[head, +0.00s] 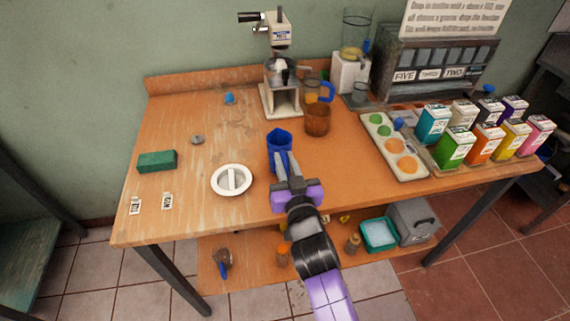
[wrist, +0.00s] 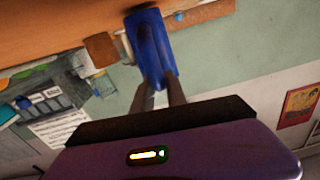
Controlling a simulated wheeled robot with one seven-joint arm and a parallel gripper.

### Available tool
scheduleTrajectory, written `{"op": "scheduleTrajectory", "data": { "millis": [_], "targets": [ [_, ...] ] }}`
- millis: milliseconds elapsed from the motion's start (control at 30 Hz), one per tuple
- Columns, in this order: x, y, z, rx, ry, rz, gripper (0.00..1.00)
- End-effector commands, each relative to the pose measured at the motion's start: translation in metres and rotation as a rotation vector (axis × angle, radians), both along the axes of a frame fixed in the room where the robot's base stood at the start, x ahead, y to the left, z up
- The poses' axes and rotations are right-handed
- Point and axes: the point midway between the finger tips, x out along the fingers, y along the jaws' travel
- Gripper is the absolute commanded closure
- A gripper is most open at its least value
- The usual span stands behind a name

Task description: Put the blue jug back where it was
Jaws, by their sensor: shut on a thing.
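The blue jug (head: 279,142) is above the front middle of the wooden table in the head view, right of the white round dish. My gripper (head: 286,163) is shut on the jug, with its fingers against the jug's near side. In the wrist view the blue jug (wrist: 152,45) sits between the two fingertips of my gripper (wrist: 160,85). The fingers hide part of the jug. I cannot tell whether its base touches the table.
A white dish (head: 249,181), green sponge (head: 157,161) and two labels lie left. A press (head: 280,69) and brown cup (head: 317,120) stand behind the jug. A palette tray (head: 420,174) and several coloured cartons stand right. The left-middle tabletop (head: 190,200) is mostly clear.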

Motion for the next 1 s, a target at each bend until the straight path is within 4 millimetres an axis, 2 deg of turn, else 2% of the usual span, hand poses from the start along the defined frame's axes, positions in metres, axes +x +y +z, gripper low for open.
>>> {"op": "scheduleTrajectory", "data": {
  "millis": [467, 500, 600, 1000],
  "targets": [
    [0.0001, 0.0002, -0.0088, 0.002, -0.003, 0.001, 1.00],
    [0.0001, 0.0002, -0.0085, 0.002, -0.002, 0.001, 0.79],
    [0.0001, 0.0001, -0.0079, 0.000, -0.001, 0.001, 0.61],
    [0.0001, 0.0002, -0.0035, 0.000, -0.001, 0.001, 0.61]
  ]
}}
